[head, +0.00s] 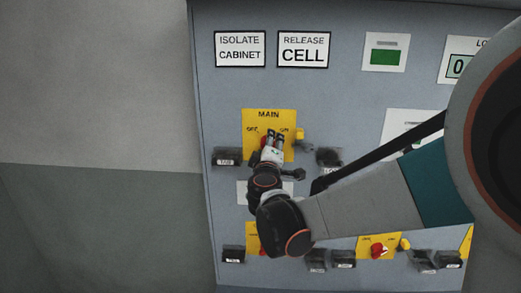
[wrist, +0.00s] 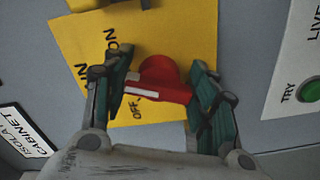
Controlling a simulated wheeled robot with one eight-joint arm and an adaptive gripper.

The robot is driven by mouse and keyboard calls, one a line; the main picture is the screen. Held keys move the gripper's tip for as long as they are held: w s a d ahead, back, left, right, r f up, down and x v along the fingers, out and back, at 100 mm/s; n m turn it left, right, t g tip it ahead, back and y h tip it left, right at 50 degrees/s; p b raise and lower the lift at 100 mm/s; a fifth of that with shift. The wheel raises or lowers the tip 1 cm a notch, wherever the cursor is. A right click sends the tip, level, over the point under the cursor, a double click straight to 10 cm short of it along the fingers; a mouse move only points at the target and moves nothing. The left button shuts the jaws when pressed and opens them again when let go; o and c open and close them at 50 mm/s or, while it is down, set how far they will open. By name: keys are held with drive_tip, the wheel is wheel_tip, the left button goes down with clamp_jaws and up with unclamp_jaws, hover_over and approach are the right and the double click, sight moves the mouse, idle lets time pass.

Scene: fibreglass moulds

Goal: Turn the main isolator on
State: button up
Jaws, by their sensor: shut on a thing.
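The main isolator is a yellow plate (head: 283,120) marked MAIN, OFF and ON on the grey cabinet front in the head view. My gripper (head: 272,140) is at the plate and hides most of its red knob. In the wrist view the red knob (wrist: 158,72) sits on the yellow plate (wrist: 190,35), with its bar handle between the two fingers of my gripper (wrist: 160,95). The fingers are closed on the handle. A pale mark shows at the handle's left end, close to the word OFF. The exact angle of the knob is hard to judge.
Signs reading ISOLATE CABINET (head: 240,49) and RELEASE CELL (head: 303,49) are above the plate. A green indicator (head: 385,56) is at the upper right. Smaller yellow switches with red knobs, one at lower right (head: 378,250), are below. Dark tagged items flank the main plate.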

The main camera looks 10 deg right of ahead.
drive_tip(key=shift+f+m+b, duration=0.2)
drive_tip(key=shift+m+b, duration=0.2)
drive_tip(key=shift+m, duration=1.8)
drive_tip(key=o, duration=1.1)
drive_tip(key=v, duration=1.2)
drive_tip(key=shift+s+r, duration=0.1)
